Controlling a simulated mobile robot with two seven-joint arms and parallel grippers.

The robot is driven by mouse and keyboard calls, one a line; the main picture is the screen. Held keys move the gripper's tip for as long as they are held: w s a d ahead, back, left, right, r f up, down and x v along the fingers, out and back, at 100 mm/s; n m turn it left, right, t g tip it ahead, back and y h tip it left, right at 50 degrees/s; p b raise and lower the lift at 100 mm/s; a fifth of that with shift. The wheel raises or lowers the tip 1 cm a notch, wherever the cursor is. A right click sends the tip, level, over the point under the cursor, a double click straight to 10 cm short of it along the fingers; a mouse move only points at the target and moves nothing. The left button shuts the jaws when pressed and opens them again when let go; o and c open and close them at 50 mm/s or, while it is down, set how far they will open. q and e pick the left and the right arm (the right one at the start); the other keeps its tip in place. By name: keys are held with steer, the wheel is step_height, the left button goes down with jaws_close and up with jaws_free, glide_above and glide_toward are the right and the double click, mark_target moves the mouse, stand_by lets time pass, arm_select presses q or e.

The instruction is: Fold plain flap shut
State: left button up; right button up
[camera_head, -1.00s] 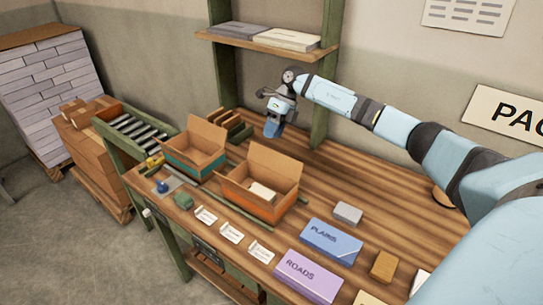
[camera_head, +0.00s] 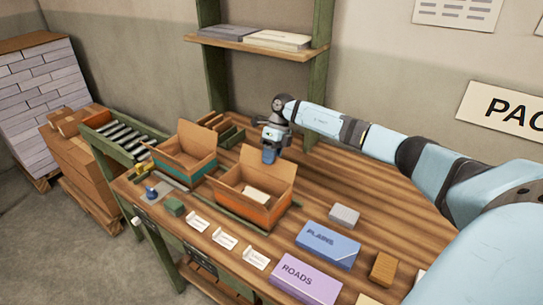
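An open cardboard box with an orange band (camera_head: 262,215) stands on the bench with a pale item (camera_head: 256,195) inside. Its plain brown flap (camera_head: 268,168) stands up at the back edge, leaning slightly back. My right gripper (camera_head: 269,155) points down at the flap's top edge, apparently behind it. Its blue fingertips look close together, but their gap is too small to judge, and I cannot tell whether they touch the flap. A second open box with a teal band (camera_head: 200,172) stands to the left, its back flap also raised. My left gripper is not in view.
A purple ROADS box (camera_head: 305,283), a blue PLAINS box (camera_head: 328,244), a grey block (camera_head: 344,216) and a brown block (camera_head: 384,268) lie at the right. White cards (camera_head: 225,239) line the front. A shelf (camera_head: 255,42) hangs behind.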

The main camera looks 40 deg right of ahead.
mark_target(267, 173)
jaws_close()
steer(key=shift+s+a+r+t+h, duration=0.15)
steer(key=shift+a+h, duration=0.15)
steer(key=shift+h, duration=0.3)
steer(key=shift+a+r+t+h, duration=0.15)
steer(key=shift+a+h, duration=0.15)
steer(key=shift+h, duration=0.3)
steer(key=shift+s+a+h, duration=0.1)
steer(key=shift+a+h, duration=0.25)
steer(key=shift+h, duration=0.25)
steer(key=shift+s+a+t+h, duration=0.1)
steer(key=shift+a+t+h, duration=0.25)
steer(key=shift+h, duration=0.45)
steer(key=shift+s+a+t+h, duration=0.1)
steer(key=shift+a+t+h, duration=0.25)
steer(key=shift+h, duration=0.45)
